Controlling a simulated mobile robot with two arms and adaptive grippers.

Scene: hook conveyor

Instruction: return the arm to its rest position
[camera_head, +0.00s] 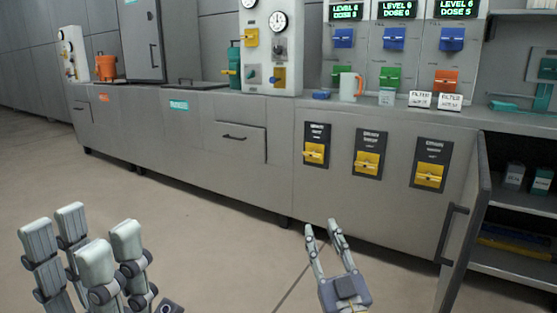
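My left gripper (82,228) is at the lower left of the head view. Its grey fingers point up and stand apart, with a clear gap and nothing between them. My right gripper (322,228) is at the bottom centre, in front of the grey counter (190,145). Its two slim fingers point up and away from me, apart, with nothing between them. Both grippers appear clear of the furniture. Most of both arms is out of view.
An open cabinet door (462,225) stands out at the right, beside shelves with small boxes (514,176). The counter front carries yellow handles (367,163) and a drawer (237,142). The floor (215,235) between the grippers is clear.

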